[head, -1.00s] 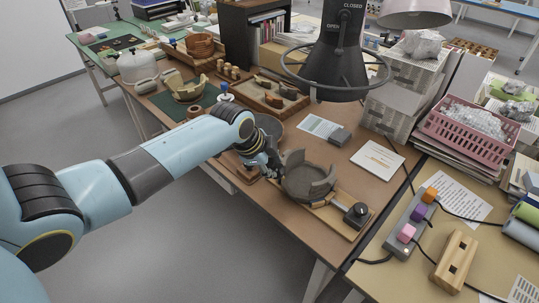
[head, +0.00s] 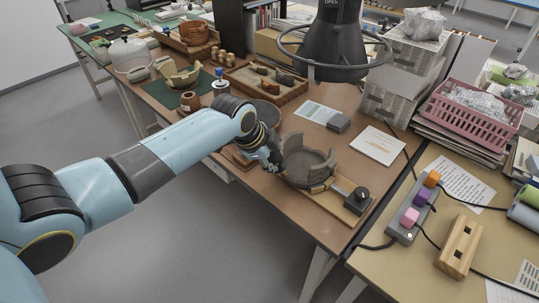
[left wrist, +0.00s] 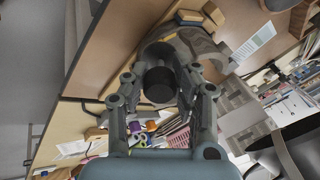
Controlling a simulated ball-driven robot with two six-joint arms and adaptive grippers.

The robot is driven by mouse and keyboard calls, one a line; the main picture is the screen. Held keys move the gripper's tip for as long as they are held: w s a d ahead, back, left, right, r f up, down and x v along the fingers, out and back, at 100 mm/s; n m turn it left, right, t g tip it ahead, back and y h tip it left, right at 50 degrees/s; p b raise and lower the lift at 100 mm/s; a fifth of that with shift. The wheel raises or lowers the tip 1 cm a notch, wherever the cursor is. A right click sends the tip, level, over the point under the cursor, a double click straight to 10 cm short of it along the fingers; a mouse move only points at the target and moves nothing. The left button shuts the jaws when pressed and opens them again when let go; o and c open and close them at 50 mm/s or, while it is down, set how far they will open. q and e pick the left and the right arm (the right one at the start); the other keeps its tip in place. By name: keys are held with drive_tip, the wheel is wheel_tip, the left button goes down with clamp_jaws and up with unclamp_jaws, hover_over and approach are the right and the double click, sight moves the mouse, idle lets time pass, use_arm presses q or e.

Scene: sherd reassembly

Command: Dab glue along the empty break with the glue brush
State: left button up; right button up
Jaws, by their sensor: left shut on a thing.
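The partly rebuilt grey-brown bowl (head: 318,158) stands on a wooden board with a black knob (head: 362,194) at one end. Its wall is uneven, with gaps in the rim. My left gripper (head: 272,160) is at the bowl's left side. In the left wrist view its fingers are closed around a dark, round-ended thing (left wrist: 160,84), likely the glue brush's handle seen end-on. The bowl (left wrist: 205,42) shows behind it. The brush tip is hidden, so I cannot tell whether it touches the break. My right gripper is not in view.
A wooden sherd tray (head: 265,85), a brown jar (head: 190,102) and a white booklet (head: 378,145) lie around the table. A power strip (head: 410,215) and a pink basket (head: 468,115) are to the right.

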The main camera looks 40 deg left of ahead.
use_arm(q)
drive_tip(key=shift+d+p, duration=0.5)
drive_tip(key=shift+d, duration=2.15)
wheel_tip(320, 180, up, 8)
drive_tip(key=s+p, duration=0.2)
drive_tip(key=p, duration=0.5)
drive_tip(key=shift+p, duration=0.4)
drive_tip(key=shift+a+r, duration=0.1)
drive_tip(key=shift+r, duration=0.1)
